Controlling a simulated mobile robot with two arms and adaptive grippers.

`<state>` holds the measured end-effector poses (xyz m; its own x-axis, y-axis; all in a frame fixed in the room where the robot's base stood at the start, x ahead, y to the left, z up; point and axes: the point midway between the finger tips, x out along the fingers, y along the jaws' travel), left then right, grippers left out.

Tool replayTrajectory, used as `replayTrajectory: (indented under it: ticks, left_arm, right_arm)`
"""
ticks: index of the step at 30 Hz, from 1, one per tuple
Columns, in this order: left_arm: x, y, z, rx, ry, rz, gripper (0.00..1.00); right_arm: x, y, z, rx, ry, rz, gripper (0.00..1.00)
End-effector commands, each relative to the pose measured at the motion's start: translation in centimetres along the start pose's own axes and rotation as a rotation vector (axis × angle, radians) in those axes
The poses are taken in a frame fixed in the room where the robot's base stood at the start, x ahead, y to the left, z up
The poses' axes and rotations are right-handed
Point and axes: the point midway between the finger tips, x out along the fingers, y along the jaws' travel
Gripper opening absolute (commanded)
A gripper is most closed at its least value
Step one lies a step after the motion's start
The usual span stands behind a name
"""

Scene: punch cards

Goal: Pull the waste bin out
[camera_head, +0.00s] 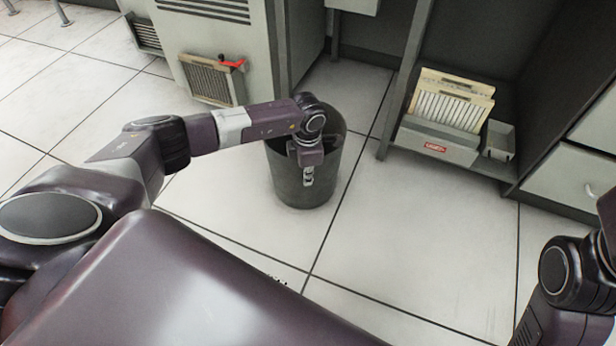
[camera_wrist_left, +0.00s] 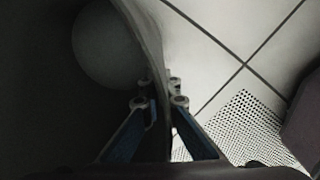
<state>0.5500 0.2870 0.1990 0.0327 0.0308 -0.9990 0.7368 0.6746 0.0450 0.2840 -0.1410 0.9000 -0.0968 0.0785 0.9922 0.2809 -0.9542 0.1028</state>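The waste bin (camera_head: 287,182) is a dark round open-topped bin standing upright on the floor near the middle of the head view. My left arm reaches over it from the left, and my left gripper (camera_head: 308,178) points down at its near side. In the left wrist view, the bin's wall (camera_wrist_left: 152,42) runs between the two fingers of my left gripper (camera_wrist_left: 162,103), one inside the bin and one outside. The fingertips are close together on the rim, so the gripper looks shut on it. My right arm shows at the lower right, but its gripper is out of view.
A shelf with punch cards (camera_head: 450,108) and a grey tray (camera_head: 436,146) is to the right. The tiled floor (camera_head: 400,240) in front and right is clear.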

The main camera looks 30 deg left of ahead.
Motion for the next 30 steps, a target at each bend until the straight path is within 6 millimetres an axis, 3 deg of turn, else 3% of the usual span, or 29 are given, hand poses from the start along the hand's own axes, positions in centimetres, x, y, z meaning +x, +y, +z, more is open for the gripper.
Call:
replayTrajectory:
  ticks: [4, 11, 20, 25, 30]
  left_arm:
    - [0.0, 0.0, -0.1, -0.002, 0.001, -0.001, 0.0]
    - [0.0, 0.0, 0.0, -0.001, 0.001, 0.0, 0.25]
    - [-0.3, 0.1, 0.0, -0.001, 0.0, 0.001, 0.25]
    - [-2.4, 0.1, 0.0, 0.001, -0.002, 0.003, 0.25]
    - [-6.1, 0.1, 0.0, 0.001, -0.003, 0.004, 0.25]
  right_arm:
    - [0.0, 0.0, 0.0, 0.0, -0.001, 0.0, 0.4]
    - [0.0, 0.0, 0.0, 0.0, -0.001, 0.0, 0.4]
    - [-0.1, 0.0, 0.0, 0.0, -0.003, 0.0, 0.4]
    - [-0.1, 0.0, 0.0, 0.0, -0.001, 0.001, 0.4]
    - [0.0, 0.0, 0.0, 0.0, -0.001, 0.001, 0.4]
